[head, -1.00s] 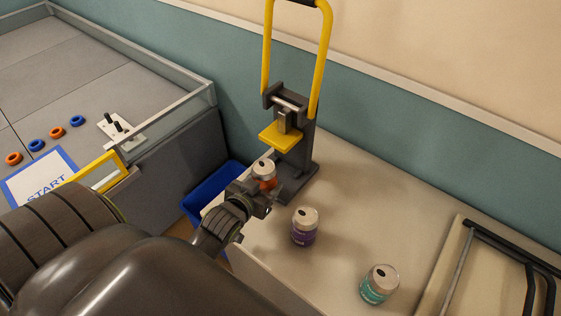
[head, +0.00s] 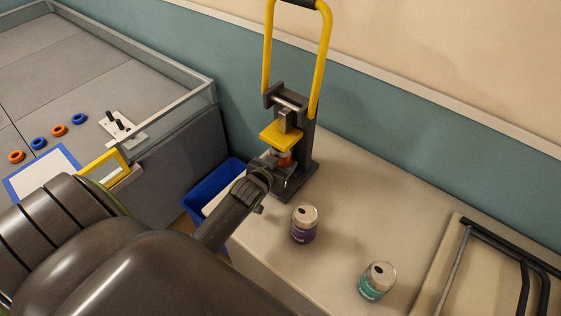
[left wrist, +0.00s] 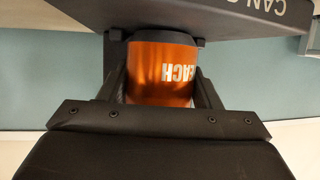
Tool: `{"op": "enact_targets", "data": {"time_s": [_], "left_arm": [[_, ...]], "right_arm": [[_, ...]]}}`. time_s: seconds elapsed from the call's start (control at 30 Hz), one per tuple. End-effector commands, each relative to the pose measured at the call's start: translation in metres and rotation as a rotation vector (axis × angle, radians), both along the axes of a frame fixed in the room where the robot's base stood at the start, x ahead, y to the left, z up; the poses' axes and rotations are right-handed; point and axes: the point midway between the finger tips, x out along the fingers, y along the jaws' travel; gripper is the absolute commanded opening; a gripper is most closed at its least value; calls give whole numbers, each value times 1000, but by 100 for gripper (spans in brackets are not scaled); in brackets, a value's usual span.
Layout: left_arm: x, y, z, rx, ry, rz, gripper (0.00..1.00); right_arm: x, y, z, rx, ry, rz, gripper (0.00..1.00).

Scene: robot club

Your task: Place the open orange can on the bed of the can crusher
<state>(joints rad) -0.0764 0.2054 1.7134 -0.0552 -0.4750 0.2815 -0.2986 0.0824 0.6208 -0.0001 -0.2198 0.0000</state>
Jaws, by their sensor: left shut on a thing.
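The orange can (head: 285,161) is under the yellow press plate (head: 281,136) of the can crusher (head: 309,146), mostly hidden behind my gripper in the head view. In the left wrist view the orange can (left wrist: 160,72) sits between my fingers, with part of its lettering showing. My left gripper (head: 272,165) is shut on its sides. The crusher's dark bed (head: 290,188) is below the can; the wrist view shows the lettered dark slab (left wrist: 200,14) close at the can's end. I cannot tell whether they touch. My right gripper is out of view.
A purple can (head: 304,225) and a green can (head: 377,283) stand upright on the bench (head: 345,215), right of my arm. A blue bin (head: 205,195) is left of the bench. The crusher's yellow handle (head: 322,60) is raised. Bench room behind the cans is clear.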

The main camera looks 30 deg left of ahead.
Motion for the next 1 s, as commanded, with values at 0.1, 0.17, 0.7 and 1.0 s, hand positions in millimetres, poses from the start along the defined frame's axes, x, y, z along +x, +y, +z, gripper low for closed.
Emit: {"op": "enact_targets", "data": {"time_s": [0.1,0.17,0.7,1.0], "left_arm": [[0,0,-1,0,0,0,37],[0,0,-3,0,1,0,37],[0,0,2,0,-1,0,80],[-37,-4,14,-2,1,1,80]], "right_arm": [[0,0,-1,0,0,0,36],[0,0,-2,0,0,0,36],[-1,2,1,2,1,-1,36],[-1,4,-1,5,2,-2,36]]}}
